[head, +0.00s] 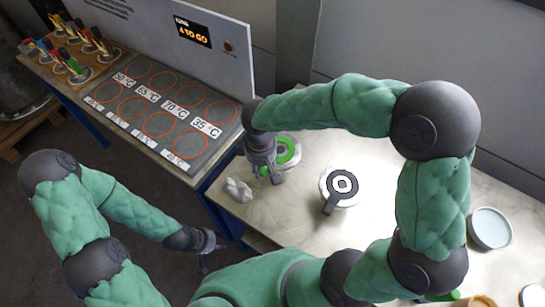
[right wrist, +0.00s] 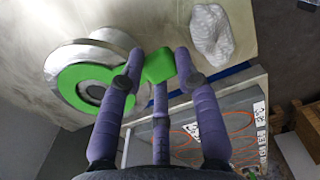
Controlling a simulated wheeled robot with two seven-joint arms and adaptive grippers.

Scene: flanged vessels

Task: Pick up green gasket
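The green gasket (head: 286,150) is a flat ring with a tab, lying on a pale round metal flange (right wrist: 115,38) on the table. The ring also shows in the right wrist view (right wrist: 75,88). My right gripper (head: 265,170) is low over the table at the gasket's tab. In the right wrist view its purple fingers (right wrist: 160,68) stand apart around the green tab; contact is not clear. My left gripper (head: 206,240) hangs off the table's left side, away from the gasket; its fingers are too small to read.
A second flange with a dark gasket (head: 341,183) sits to the right. A white lumpy object (head: 238,189) lies near the table's left edge. A panel with orange circles (head: 165,108), a rack of coloured tools (head: 75,52) and a pale bowl (head: 491,228) stand around.

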